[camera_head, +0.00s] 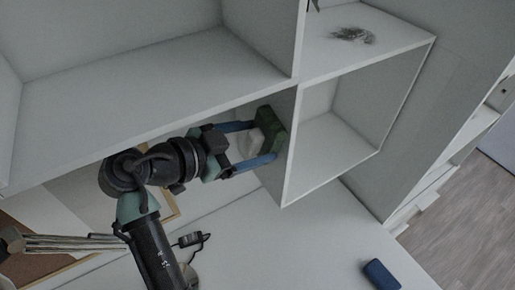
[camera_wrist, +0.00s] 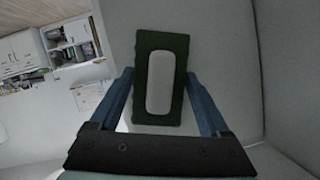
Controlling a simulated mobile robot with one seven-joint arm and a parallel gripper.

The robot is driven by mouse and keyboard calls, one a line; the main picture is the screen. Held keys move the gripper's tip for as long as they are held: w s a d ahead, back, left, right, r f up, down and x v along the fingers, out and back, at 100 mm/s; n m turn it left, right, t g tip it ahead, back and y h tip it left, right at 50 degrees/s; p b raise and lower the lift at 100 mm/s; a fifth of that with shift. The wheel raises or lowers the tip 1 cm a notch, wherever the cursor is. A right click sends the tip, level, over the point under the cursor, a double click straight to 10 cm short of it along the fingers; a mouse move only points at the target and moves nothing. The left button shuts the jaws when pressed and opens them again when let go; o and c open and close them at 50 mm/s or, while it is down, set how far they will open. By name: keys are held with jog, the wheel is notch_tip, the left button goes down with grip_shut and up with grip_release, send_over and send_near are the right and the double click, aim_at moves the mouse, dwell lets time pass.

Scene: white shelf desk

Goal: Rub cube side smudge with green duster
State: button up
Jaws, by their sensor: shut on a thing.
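My gripper (camera_head: 261,141) is shut on the green duster (camera_head: 270,118), with its blue fingers on either side of the pale handle. In the wrist view the duster (camera_wrist: 162,42) is a dark green rectangle with a rounded whitish handle (camera_wrist: 160,85) facing me. The duster is at the left outer side of the white open cube (camera_head: 330,158), its green face toward that panel (camera_wrist: 222,40). It looks flush with the panel, but I cannot tell contact for sure. No smudge shows on the side; any under the duster is hidden.
A long white shelf (camera_head: 150,90) runs above and left of my arm, close to it. A blue object (camera_head: 380,274) lies on the white desk (camera_head: 310,245). A small black object (camera_head: 190,240) is near my arm. The desk right of it is mostly clear.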

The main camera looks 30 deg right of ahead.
jog(key=shift+w+r+b, duration=0.55)
jog(key=shift+w+b, duration=0.7)
jog(key=shift+w, duration=1.15)
jog(key=shift+s+d+p, duration=0.15)
jog(key=shift+s+p, duration=0.4)
jog(key=shift+s, duration=3.9)
jog(key=shift+f, duration=0.15)
jog(key=w+b, duration=0.4)
jog(key=w, duration=0.5)
jog(key=a+b, duration=0.1)
jog(key=a, duration=0.5)
jog(key=shift+a, duration=0.15)
